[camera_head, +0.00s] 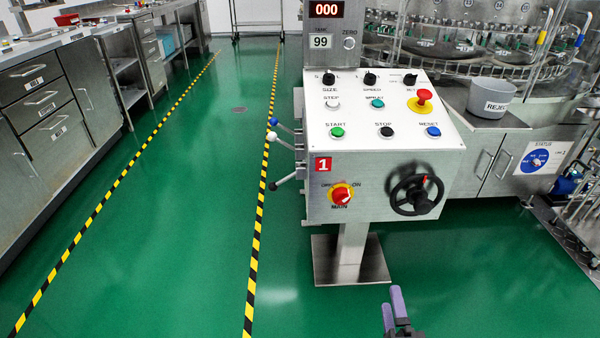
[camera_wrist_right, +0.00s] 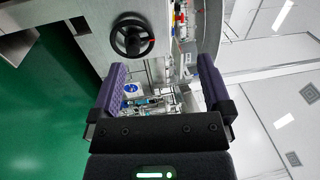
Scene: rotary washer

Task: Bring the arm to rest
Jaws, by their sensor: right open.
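My right gripper (camera_head: 394,310) shows at the bottom of the head view, low in front of the control console and apart from it. In the right wrist view its two purple fingers (camera_wrist_right: 160,95) are spread wide with nothing between them. The white console (camera_head: 385,150) stands on a metal post. Its front bears a black handwheel (camera_head: 417,195) and a red and yellow main switch (camera_head: 342,194). The handwheel also shows in the right wrist view (camera_wrist_right: 132,38), beyond the fingers and not touched. My left gripper is not in view.
A washer machine (camera_head: 450,35) with a grey REJECT bucket (camera_head: 491,97) stands behind and right of the console. Levers (camera_head: 283,135) stick out from the console's left side. Steel cabinets (camera_head: 50,110) line the left. The green floor (camera_head: 190,230) between is clear.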

